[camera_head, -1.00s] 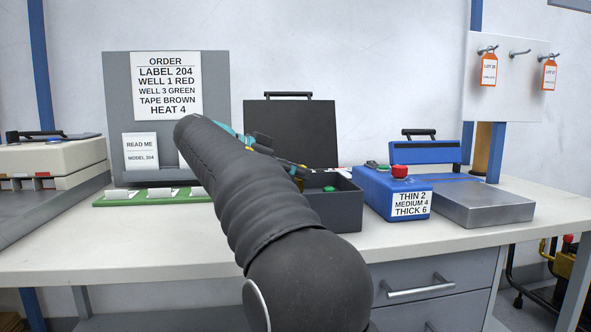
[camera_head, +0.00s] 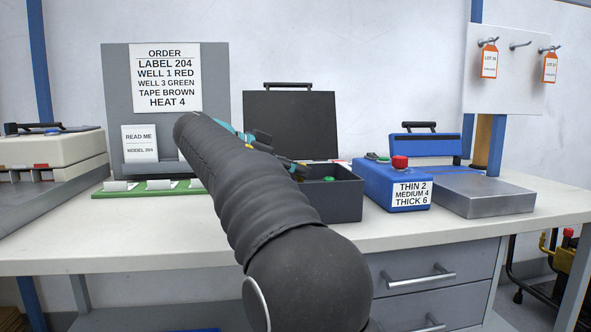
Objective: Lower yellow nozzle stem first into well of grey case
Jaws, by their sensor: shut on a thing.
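The dark grey case (camera_head: 346,205) stands open on the bench, its lid (camera_head: 290,122) upright behind it. A green piece (camera_head: 328,179) shows inside it; its wells are mostly hidden by the front wall and my arm. My gripper (camera_head: 294,167), dark with teal parts, points down and right over the left part of the case.
A blue device (camera_head: 385,184) with a red button stands just right of the case, a metal block (camera_head: 483,197) beyond it. A green rack (camera_head: 150,187) and a grey order board (camera_head: 115,85) stand at left. The bench front (camera_head: 420,228) is clear.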

